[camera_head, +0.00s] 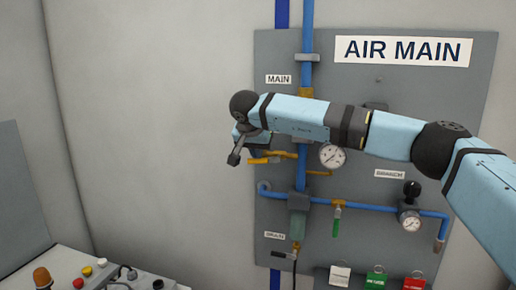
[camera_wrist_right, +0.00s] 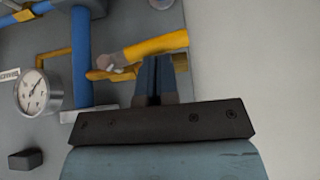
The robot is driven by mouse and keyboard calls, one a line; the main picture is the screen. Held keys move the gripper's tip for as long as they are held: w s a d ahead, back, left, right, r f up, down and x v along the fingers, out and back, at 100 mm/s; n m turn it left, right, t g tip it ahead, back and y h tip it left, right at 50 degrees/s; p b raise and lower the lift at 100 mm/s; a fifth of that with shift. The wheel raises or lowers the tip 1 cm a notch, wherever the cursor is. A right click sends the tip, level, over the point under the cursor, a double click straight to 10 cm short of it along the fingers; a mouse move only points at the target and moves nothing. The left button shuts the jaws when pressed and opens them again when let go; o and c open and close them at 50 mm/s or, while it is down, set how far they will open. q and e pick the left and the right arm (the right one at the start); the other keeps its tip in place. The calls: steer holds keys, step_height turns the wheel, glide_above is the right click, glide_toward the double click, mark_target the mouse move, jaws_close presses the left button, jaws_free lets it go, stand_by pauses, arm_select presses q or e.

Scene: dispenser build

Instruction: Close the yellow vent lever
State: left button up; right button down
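A yellow lever (camera_head: 262,160) sticks out to the left of the vertical blue pipe, by the panel's left edge. A second yellow bar shows just above it; my arm hides the labels there, so I cannot read which is the vent. In the right wrist view a yellow lever (camera_wrist_right: 155,47) crosses at the fingertips, with another yellow bar (camera_wrist_right: 110,74) beside it. My right gripper (camera_head: 236,155) is next to the lever's outer end; in the wrist view its fingers (camera_wrist_right: 155,70) are together, with no lever visible between them. Contact is unclear. My left gripper is out of view.
The grey AIR MAIN panel (camera_head: 470,110) carries blue pipes, a round gauge (camera_head: 332,156) and a green-handled valve (camera_head: 337,222). Coloured tags hang along its bottom. A control console (camera_head: 75,265) stands at lower left. The wall left of the panel is clear.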

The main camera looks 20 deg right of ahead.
steer(key=shift+w+a+f+p, duration=0.1)
steer(key=shift+a+f+p, duration=0.1)
steer(key=shift+f+p, duration=0.15)
steer(key=shift+f+g+h, duration=0.2)
steer(key=shift+g+h, duration=0.2)
steer(key=shift+h, duration=0.1)
steer(key=shift+w+a+f+p, duration=0.1)
steer(key=shift+a+f+p, duration=0.1)
steer(key=shift+f+p, duration=0.3)
step_height(320, 180, down, 6)
steer(key=s+d+n+g+h+p, duration=0.1)
steer(key=d+h, duration=0.1)
steer(key=shift+s+d+p, duration=0.25)
steer(key=shift+p, duration=0.05)
steer(key=shift+s+d+r, duration=0.1)
